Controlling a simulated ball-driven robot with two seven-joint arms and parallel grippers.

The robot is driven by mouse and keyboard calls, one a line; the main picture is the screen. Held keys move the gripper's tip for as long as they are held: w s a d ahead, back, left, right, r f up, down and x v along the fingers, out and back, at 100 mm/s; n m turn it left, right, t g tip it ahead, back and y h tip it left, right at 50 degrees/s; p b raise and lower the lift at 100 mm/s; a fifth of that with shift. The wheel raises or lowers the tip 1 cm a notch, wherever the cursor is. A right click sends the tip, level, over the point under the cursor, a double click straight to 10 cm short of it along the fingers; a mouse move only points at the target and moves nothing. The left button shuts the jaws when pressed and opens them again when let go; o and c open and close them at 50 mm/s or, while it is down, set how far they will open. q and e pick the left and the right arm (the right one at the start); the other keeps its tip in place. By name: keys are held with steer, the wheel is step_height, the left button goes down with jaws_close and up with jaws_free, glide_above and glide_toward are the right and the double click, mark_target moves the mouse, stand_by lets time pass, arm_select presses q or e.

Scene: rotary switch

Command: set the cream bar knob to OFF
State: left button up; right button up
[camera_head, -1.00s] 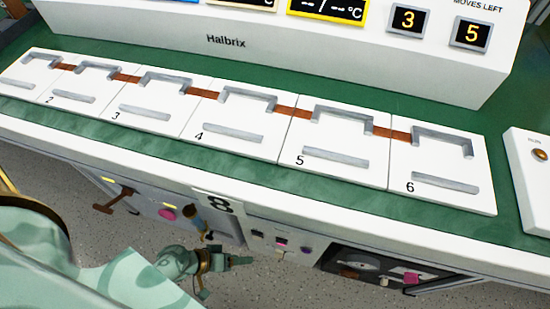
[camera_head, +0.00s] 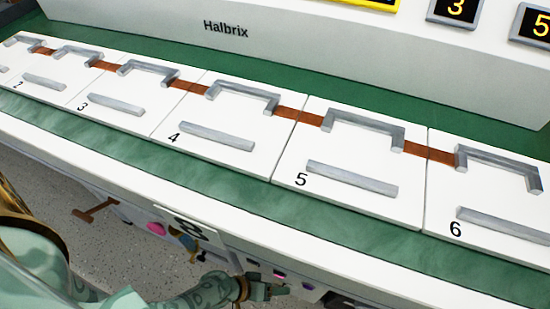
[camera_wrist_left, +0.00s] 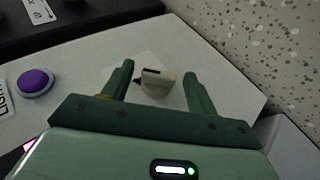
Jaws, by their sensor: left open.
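The cream bar knob (camera_wrist_left: 157,84) shows in the left wrist view on a pale panel, with a dark pointed mark on its left side. I cannot pick it out in the head view, and no OFF mark is legible. My left gripper (camera_wrist_left: 160,74) is open, with one green finger on each side of the knob and visible gaps between. In the head view my left gripper (camera_head: 267,291) is low in the picture, at the front of the bench beside the small controls.
A purple button (camera_wrist_left: 35,83) sits left of the knob on the same panel. In the head view, white numbered plates (camera_head: 345,160) with grey handles line the green bench top (camera_head: 130,135).

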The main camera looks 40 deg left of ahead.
arm_select(q)
steer(key=c, duration=1)
steer(key=shift+a+f+h, duration=0.1)
steer(key=shift+a+h, duration=0.05)
steer(key=shift+h, duration=0.15)
steer(key=shift+t+h, duration=0.3)
steer(key=o, duration=1)
